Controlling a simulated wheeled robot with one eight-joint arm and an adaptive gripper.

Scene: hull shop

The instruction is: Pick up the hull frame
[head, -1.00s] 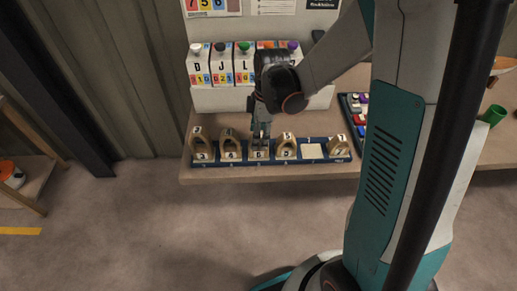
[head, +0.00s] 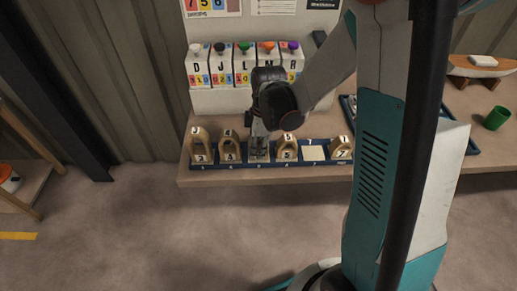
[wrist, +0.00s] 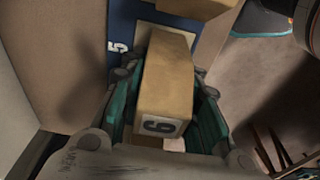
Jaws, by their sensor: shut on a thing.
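In the wrist view, a tan hull frame (wrist: 168,80) with a digit that reads as 6 or 9 on its white end label lies between the teal finger pads of my gripper (wrist: 165,125). My gripper is shut on it. In the head view, my gripper (head: 259,150) points down at the middle of the blue rack (head: 240,164) and hides most of the held frame. I cannot tell whether that frame still touches the rack. Other arched tan frames stand in the rack, such as one to the left (head: 229,148) and one to the right (head: 287,148).
A rack place with a bare pale plate (head: 313,153) is right of the gripper. White lettered boxes with coloured knobs (head: 245,66) stand behind the rack. A green cup (head: 497,118) and a model boat (head: 482,66) are on the bench at right.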

